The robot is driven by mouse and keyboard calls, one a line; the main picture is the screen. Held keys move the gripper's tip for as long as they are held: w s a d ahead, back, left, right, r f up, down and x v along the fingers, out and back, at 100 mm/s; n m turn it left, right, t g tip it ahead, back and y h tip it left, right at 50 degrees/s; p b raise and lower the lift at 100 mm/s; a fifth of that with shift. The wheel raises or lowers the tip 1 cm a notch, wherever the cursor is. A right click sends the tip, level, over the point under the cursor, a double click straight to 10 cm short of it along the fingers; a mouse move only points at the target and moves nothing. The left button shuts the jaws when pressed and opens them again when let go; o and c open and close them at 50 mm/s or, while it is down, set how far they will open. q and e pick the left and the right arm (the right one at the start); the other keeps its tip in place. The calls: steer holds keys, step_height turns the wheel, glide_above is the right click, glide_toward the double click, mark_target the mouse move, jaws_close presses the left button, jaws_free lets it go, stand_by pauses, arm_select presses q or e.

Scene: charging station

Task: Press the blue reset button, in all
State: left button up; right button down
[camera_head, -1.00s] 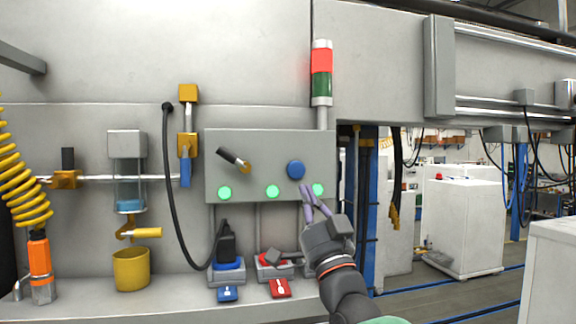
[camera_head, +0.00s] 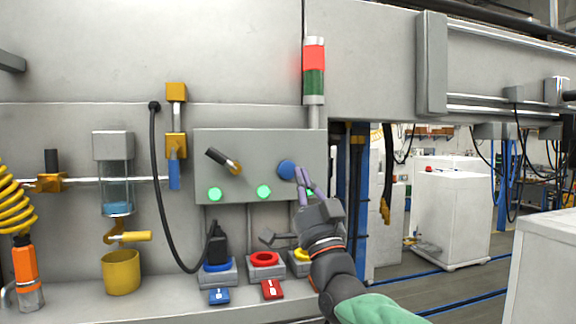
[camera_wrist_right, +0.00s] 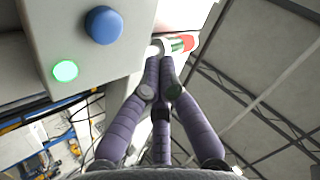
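The blue button (camera_head: 287,169) is a round knob on the grey control panel (camera_head: 262,145), right of a black lever. It also shows in the right wrist view (camera_wrist_right: 104,25). My right gripper (camera_head: 303,178) is in front of the panel, its purple fingers pointing up with the tips at the button's right edge in the head view. In the right wrist view its fingers (camera_wrist_right: 160,64) are drawn together with nothing between them, and the tips appear beside the button; contact cannot be told. My left gripper is not in view.
Two green lights (camera_head: 215,194) (camera_head: 264,191) glow on the panel's lower part. A red and green signal tower (camera_head: 314,70) stands above it. Below, a black plug (camera_head: 217,243) sits in the blue socket, beside a red socket (camera_head: 265,260) and a partly hidden yellow one.

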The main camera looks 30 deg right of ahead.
mark_target(287, 170)
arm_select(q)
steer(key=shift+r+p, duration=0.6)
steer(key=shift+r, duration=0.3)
arm_select(e)
steer(key=w, duration=0.2)
steer(key=w+d, duration=0.1)
steer(key=w, duration=0.2)
steer(key=shift+w+d, duration=0.15)
steer(key=shift+w, duration=0.05)
arm_select(q)
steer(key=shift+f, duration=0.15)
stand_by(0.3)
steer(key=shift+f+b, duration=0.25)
steer(key=shift+b, duration=0.15)
arm_select(e)
steer(key=shift+w, duration=0.45)
